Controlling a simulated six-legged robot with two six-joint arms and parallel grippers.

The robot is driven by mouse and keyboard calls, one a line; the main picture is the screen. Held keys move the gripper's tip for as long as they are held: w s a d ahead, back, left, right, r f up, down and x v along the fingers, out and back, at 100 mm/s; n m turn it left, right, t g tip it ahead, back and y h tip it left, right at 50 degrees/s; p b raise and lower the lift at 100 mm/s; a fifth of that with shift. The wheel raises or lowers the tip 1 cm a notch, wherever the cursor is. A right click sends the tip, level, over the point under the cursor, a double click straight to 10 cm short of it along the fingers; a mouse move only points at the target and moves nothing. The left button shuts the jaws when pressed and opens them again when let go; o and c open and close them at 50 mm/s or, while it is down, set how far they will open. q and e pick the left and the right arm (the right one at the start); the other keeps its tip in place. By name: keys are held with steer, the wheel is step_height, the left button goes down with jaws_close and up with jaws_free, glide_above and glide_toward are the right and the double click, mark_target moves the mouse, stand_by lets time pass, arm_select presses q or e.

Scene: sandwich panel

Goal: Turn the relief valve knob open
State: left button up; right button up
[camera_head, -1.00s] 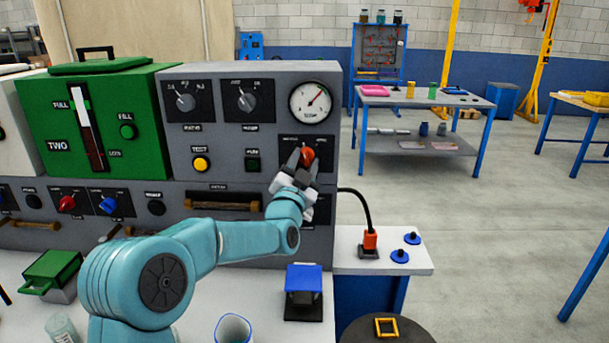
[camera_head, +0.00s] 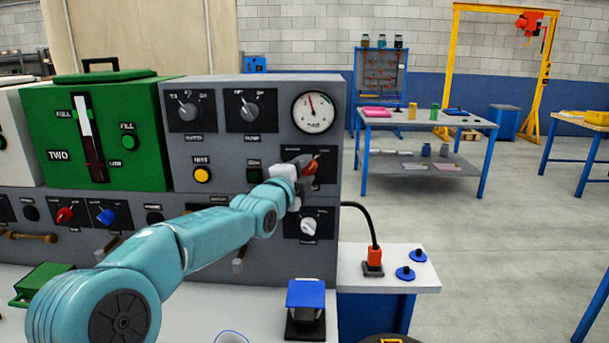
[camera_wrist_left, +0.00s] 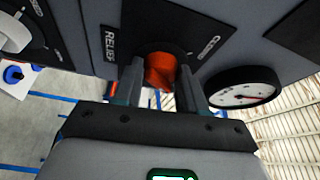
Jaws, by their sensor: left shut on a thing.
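The red relief valve knob (camera_head: 311,167) sits on a black plate on the right side of the grey panel, below the round pressure gauge (camera_head: 313,113). My left gripper (camera_head: 303,168) is at the knob and partly covers it in the head view. In the left wrist view the red knob (camera_wrist_left: 160,70) sits between the two fingers of my left gripper (camera_wrist_left: 163,85), which is shut on it. The plate reads RELIEF and CLOSED in that view. The gauge needle points up and slightly left. My right gripper is not in view.
A white selector knob (camera_head: 308,226) is just below the relief plate. A blue-topped block (camera_head: 306,294) stands on the bench in front of the panel. A cable runs to an orange plug (camera_head: 374,257) on the side table.

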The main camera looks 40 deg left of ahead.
arm_select(q)
steer(key=shift+r+m, duration=0.15)
steer(key=shift+m, duration=0.45)
steer(key=shift+g, duration=0.3)
steer(key=o, duration=1.1)
steer(key=shift+c, duration=0.2)
steer(key=shift+s+b, duration=0.25)
steer(key=shift+b, duration=0.1)
steer(key=s+d+b, duration=0.2)
steer(key=s+b, duration=0.1)
steer(key=s, duration=1.2)
steer(key=shift+s+d, duration=0.25)
steer(key=shift+s, duration=0.05)
